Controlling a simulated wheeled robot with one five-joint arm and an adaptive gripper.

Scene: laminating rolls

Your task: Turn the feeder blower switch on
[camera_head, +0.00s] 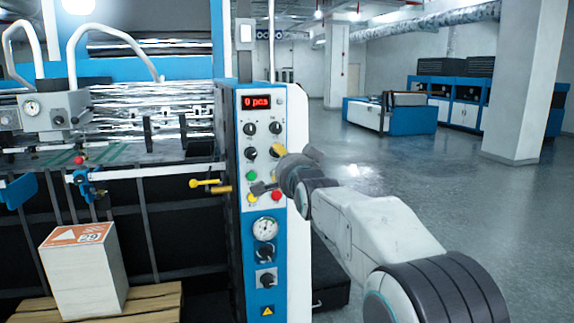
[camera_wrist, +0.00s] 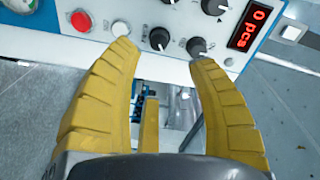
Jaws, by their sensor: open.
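The control panel (camera_head: 266,112) stands upright on the machine's front column. It carries black rotary knobs, among them one at upper left (camera_head: 250,128), one at upper right (camera_head: 275,128) and one lower left (camera_head: 251,153). Their labels are too small to read, so I cannot tell which is the feeder blower switch. My gripper (camera_head: 266,168) is at the panel's right side, partly covering the lower knobs and buttons. In the wrist view my gripper (camera_wrist: 163,56) is open, its yellow fingers apart. One black knob (camera_wrist: 160,38) lies between the fingertips; another (camera_wrist: 196,47) is by the right fingertip. Contact is unclear.
A red "0 pcs" display (camera_head: 256,101) sits above the knobs. Green (camera_head: 251,175) and red (camera_head: 276,196) buttons, a gauge (camera_head: 265,229) and lower dials are below. A white box (camera_head: 84,275) rests on a pallet at left. Open floor lies to the right.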

